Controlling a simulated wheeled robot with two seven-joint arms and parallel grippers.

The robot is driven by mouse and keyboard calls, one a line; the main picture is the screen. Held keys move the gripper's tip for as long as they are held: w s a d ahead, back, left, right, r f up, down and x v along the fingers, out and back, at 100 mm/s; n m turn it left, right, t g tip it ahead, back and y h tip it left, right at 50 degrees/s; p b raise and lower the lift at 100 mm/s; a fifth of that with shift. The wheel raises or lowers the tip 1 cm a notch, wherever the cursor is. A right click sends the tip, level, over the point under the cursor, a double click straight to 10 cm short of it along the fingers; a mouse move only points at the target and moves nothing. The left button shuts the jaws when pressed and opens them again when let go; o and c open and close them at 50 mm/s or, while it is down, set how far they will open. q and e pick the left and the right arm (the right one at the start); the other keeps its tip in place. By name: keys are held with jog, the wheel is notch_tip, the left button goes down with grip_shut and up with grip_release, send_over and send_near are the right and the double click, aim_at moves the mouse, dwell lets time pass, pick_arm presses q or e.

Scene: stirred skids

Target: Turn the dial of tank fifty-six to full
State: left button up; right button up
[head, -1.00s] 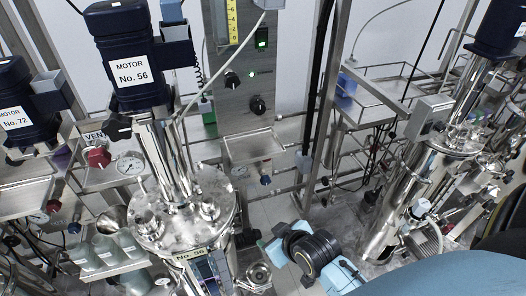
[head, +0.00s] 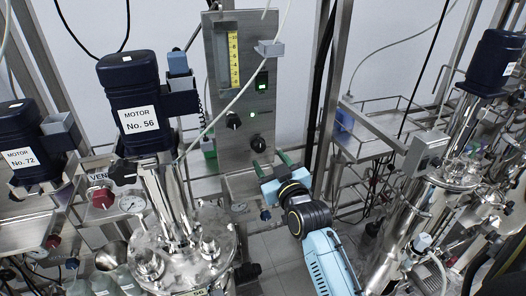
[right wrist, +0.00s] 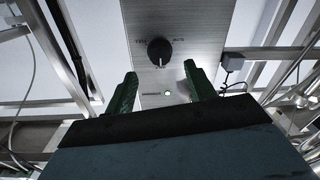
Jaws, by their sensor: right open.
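The tank with motor No. 56 (head: 138,118) stands left of centre in the head view. Its steel lid (head: 180,245) is below the motor. Right of it is an upright steel panel (head: 222,75) with an upper black dial (head: 233,121) and a lower black dial (head: 258,144). My right gripper (head: 269,160) is open, its green fingers raised just below the lower dial, apart from it. In the right wrist view a black dial (right wrist: 160,51) with a white mark lies ahead between the open green fingers (right wrist: 160,72). My left gripper is out of view.
A yellow level scale (head: 234,62) and green lights (head: 262,87) are on the panel. A pale hose crosses in front of it. Motor No. 72 (head: 18,150) stands left; another tank (head: 420,215) stands right.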

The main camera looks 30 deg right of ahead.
aim_at(261, 148)
jog(key=shift+w+d, duration=0.15)
jog(key=shift+w, duration=0.75)
jog(key=shift+w+d, duration=0.2)
jog(key=shift+w, duration=0.7)
jog(key=shift+w+d, duration=0.15)
jog(key=shift+w, duration=0.75)
jog(key=shift+c, duration=0.4)
jog(key=c, duration=0.9)
